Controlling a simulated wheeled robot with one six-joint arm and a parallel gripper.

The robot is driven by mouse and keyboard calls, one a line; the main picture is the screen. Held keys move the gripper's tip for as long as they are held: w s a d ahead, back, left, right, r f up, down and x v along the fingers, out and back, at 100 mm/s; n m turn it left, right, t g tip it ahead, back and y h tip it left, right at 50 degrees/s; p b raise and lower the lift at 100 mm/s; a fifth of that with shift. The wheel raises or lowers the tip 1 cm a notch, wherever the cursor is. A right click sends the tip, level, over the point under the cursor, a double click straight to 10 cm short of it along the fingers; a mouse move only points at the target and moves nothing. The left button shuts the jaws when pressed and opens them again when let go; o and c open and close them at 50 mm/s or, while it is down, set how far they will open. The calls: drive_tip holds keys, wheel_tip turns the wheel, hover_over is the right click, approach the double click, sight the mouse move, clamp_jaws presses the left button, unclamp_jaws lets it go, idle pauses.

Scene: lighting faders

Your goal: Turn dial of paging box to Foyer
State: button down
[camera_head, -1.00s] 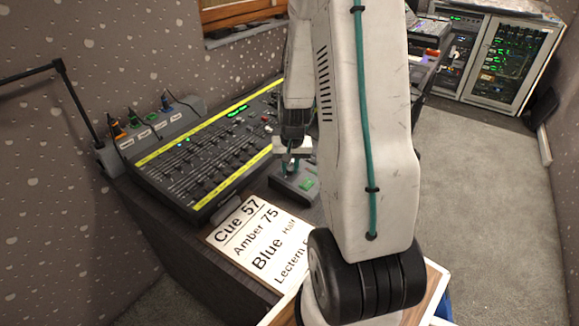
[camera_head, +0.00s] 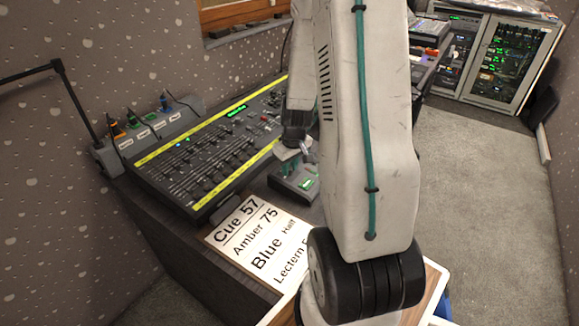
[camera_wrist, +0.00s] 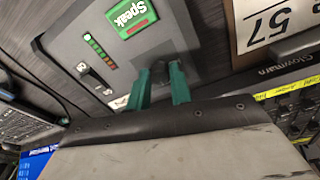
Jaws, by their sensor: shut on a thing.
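The paging box (camera_head: 305,185) is a small grey box beside the lighting desk, partly behind my arm. I cannot read the dial's setting or any Foyer mark.
The lighting desk (camera_head: 213,147) with yellow label strips stands left of the box. A cue card (camera_head: 258,240) lies in front of it. A row of colored plugs (camera_head: 150,125) is behind at left. Equipment racks (camera_head: 495,60) stand at back right; carpet is clear at right.

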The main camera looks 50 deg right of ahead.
sight(292, 177)
idle(0.4)
drive_tip(key=c, duration=1.3)
unclamp_jaws()
drive_tip(key=shift+o, duration=0.2)
wheel_tip(292, 177, up, 8)
drive_tip(key=s, duration=0.1)
drive_tip(key=shift+s+a+f, duration=0.15)
